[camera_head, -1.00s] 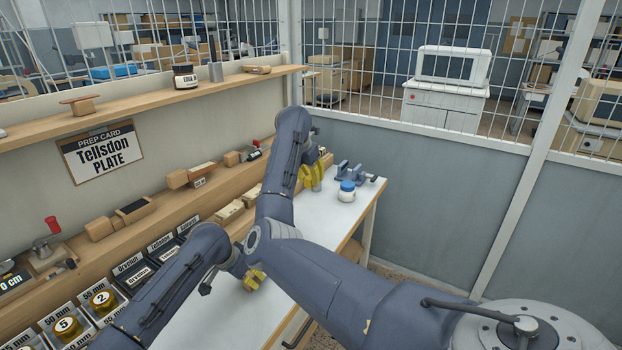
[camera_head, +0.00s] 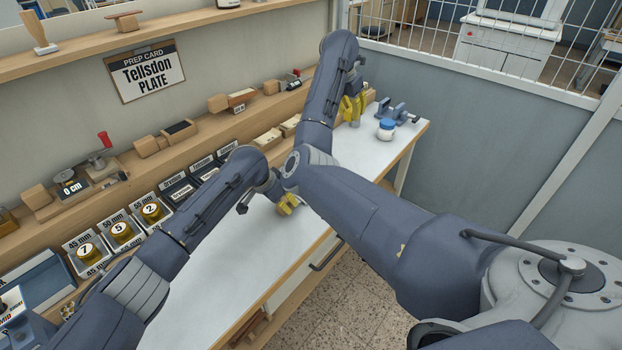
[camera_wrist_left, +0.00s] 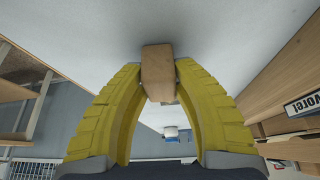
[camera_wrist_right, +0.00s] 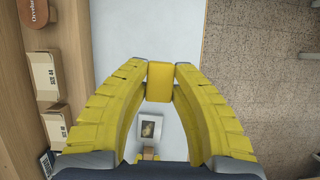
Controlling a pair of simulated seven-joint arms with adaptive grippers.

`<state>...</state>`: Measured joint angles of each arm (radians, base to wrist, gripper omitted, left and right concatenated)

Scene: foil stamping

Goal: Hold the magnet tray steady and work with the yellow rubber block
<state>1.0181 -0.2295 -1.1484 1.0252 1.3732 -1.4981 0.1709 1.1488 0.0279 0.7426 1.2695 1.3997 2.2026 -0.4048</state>
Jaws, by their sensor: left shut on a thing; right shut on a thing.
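My left gripper (camera_head: 288,203) is low over the white bench. In the left wrist view its yellow fingers are shut on a wooden block-shaped piece (camera_wrist_left: 157,70), perhaps the magnet tray's handle. My right gripper (camera_head: 350,107) is farther back on the bench. In the right wrist view it is shut on the yellow rubber block (camera_wrist_right: 160,82), held between the fingertips. Beyond its fingers lies a pale square tray (camera_wrist_right: 149,116) with a brownish piece in it and wood at its near edge. The fingers and wrist hide part of it. The head view does not show the tray clearly.
A white jar with a blue lid (camera_head: 386,129) and a blue-grey clamp (camera_head: 397,112) stand at the bench's far end. Wooden shelves with blocks and numbered boxes (camera_head: 122,230) line the left. The bench's front edge drops to a speckled floor.

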